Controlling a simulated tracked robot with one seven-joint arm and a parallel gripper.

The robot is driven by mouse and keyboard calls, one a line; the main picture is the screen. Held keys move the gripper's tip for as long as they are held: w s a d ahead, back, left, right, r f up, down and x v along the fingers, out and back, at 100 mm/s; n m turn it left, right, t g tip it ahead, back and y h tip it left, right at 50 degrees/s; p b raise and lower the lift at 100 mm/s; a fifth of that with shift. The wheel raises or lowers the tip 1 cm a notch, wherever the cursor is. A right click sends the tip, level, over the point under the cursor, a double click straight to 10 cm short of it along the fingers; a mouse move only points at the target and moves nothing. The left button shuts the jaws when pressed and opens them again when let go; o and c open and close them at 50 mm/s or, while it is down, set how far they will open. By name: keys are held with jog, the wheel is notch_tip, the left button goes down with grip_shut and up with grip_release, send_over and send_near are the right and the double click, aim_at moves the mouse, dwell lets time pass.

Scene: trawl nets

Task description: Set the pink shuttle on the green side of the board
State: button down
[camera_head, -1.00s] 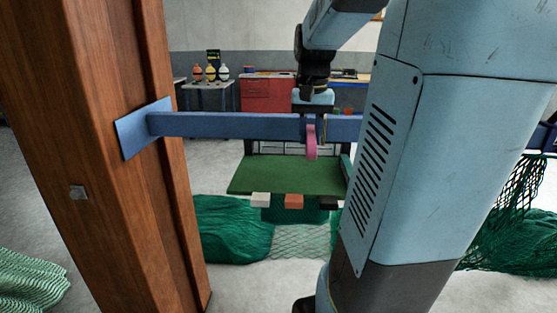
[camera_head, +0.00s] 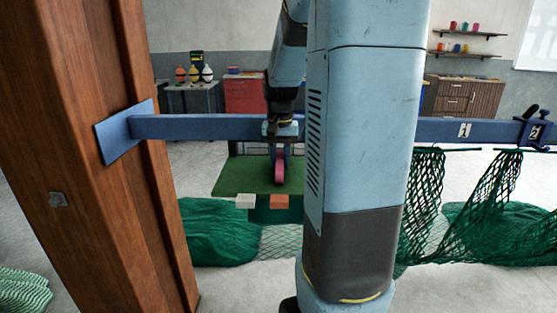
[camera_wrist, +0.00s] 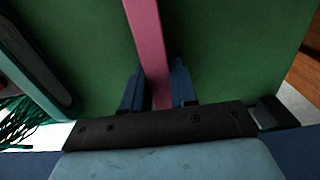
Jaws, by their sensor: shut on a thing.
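The pink shuttle (camera_head: 279,168) hangs upright below my gripper (camera_head: 281,146) in the head view. In the wrist view the pink shuttle (camera_wrist: 147,40) runs between the two blue fingers of my gripper (camera_wrist: 159,88), which is shut on it. The green side of the board (camera_head: 232,178) lies under and around the shuttle, and green (camera_wrist: 220,50) fills most of the wrist view. I cannot tell whether the shuttle's lower end touches the board. My arm hides the board's right part in the head view.
A blue beam (camera_head: 200,127) crosses at gripper height, fixed to a wooden post (camera_head: 90,150) at left. A white block (camera_head: 245,202) and an orange block (camera_head: 279,202) sit at the board's front edge. Green nets (camera_head: 222,235) hang and lie below and at right.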

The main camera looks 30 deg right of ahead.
aim_at(280, 157)
jog(key=c, duration=0.9)
grip_release()
jog(key=shift+f, duration=0.1)
notch_tip(280, 157, up, 12)
jog(key=shift+s+a+f+n+t, duration=0.55)
jog(key=shift+s+a+n+t, duration=0.5)
jog(key=shift+s+a, duration=1.8)
jog(key=shift+s+a+f+n+t, duration=0.7)
jog(key=shift+s+a+n, duration=0.5)
jog(key=shift+s+a, duration=1.6)
jog(key=shift+s+a+f+n+t, duration=0.45)
jog(key=shift+s+a+n+t, duration=0.65)
jog(key=shift+s+a, duration=1.75)
jog(key=shift+s+d, duration=0.1)
jog(key=shift+d, duration=0.05)
